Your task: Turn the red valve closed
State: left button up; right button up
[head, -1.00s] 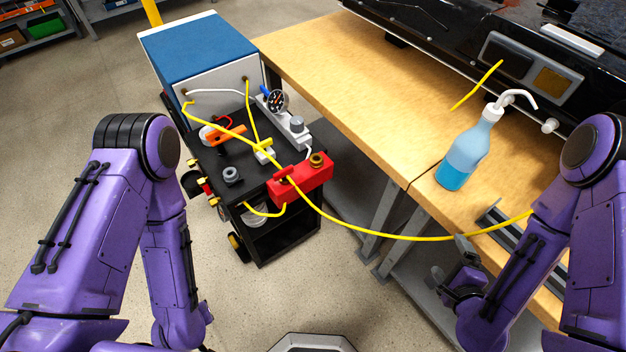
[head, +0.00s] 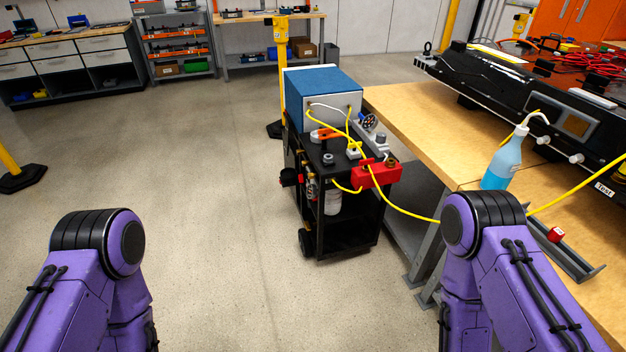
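A red block (head: 376,176) with a brass fitting and a small red part on top sits at the front right corner of the black cart (head: 345,215). The yellow hose (head: 408,213) passes over it and runs right toward the bench. I cannot tell for certain which red part is the valve, nor its position. A small red piece (head: 556,234) also lies on the bench by a dark rail. My two purple arms show at the lower left and lower right, but neither gripper is in view.
The wooden bench (head: 425,120) is to the right, with a blue bottle (head: 502,163) and a black battery pack (head: 520,95). A yellow post (head: 281,65) stands behind. The floor left of the cart is clear.

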aim_at(365, 162)
jog(key=z, duration=1.1)
jog(key=i, duration=1.35)
jog(key=u, duration=0.4)
